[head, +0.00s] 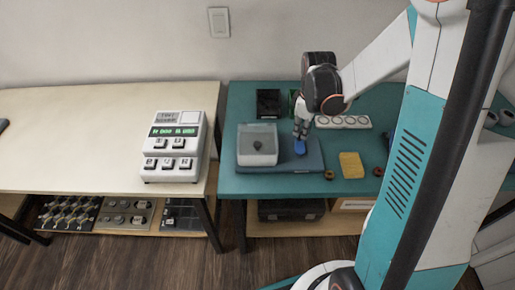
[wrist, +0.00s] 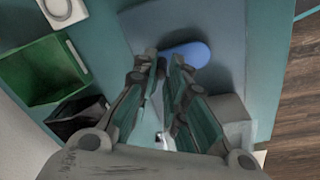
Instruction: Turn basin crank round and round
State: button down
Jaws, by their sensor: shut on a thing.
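The basin (head: 257,155) is a pale grey box with a translucent top and a dark round spot inside. It sits on a slate-blue base plate (head: 309,162) on the teal table. The blue crank (head: 300,148) is on the plate, right of the basin. In the wrist view the rounded blue crank (wrist: 190,52) shows just past the fingertips. My gripper (head: 300,133) comes down from above, shut on the crank. The fingers (wrist: 165,62) hide the gripped part of the crank in the wrist view.
A yellow cloth (head: 351,165), small rings (head: 378,172) and a white tray with round wells (head: 343,122) lie to the right. A black bin (head: 268,103) and a green bin (wrist: 42,70) stand behind. A keypad device (head: 174,147) is on the left table.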

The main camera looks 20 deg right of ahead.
jog(key=shift+w+a, duration=0.1)
jog(key=shift+w, duration=0.15)
jog(key=shift+r, duration=0.3)
notch_tip(320, 180, up, 5)
jog(key=p, duration=0.4)
jog(key=shift+r, duration=0.2)
dwell(0.5)
